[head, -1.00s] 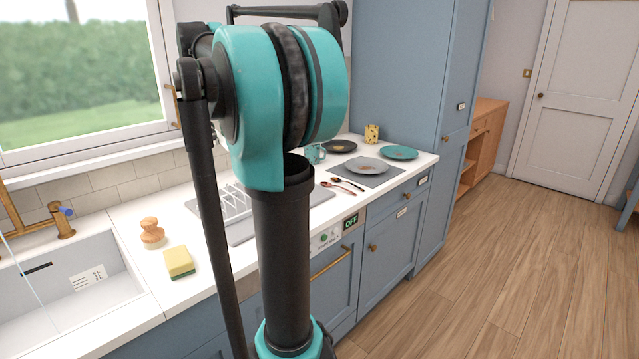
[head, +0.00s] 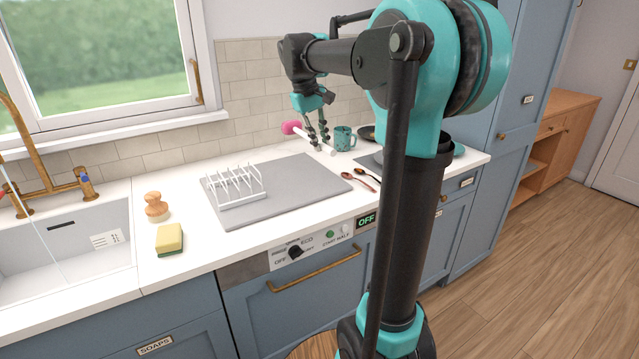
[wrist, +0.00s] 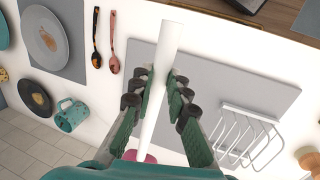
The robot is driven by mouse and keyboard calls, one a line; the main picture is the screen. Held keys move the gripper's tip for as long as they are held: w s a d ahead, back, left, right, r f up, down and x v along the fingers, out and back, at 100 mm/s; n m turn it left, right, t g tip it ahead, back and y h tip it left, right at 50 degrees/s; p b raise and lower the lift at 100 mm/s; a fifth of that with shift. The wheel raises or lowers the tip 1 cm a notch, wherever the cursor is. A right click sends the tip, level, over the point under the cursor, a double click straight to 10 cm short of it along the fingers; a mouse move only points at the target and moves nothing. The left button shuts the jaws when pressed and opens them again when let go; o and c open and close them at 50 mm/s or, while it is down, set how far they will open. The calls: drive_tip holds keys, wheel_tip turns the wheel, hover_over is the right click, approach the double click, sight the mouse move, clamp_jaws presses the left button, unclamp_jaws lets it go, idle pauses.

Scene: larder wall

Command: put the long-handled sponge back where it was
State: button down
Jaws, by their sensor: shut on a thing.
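The long-handled sponge has a pink head (head: 291,127) and a white handle (head: 322,146). My gripper (head: 318,143) is shut on the white handle, over the back of the counter beside the grey mat. In the wrist view my gripper (wrist: 156,92) has its fingers on both sides of the white handle (wrist: 170,50). The pink head shows at the lower end (wrist: 140,156), partly hidden by the gripper. The exact gap to the counter is hard to tell.
A grey mat (head: 290,190) holds a white rack (head: 237,187). A teal mug (head: 344,138) stands close right of my gripper. Two spoons (head: 366,177), plates, a yellow sponge (head: 170,239) and a wooden brush (head: 156,206) lie around. The window wall is behind.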

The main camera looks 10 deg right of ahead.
wheel_tip(320, 180, down, 15)
drive_tip(key=shift+f, duration=0.1)
idle(0.4)
drive_tip(key=c, duration=1.5)
unclamp_jaws()
drive_tip(key=v, duration=1.2)
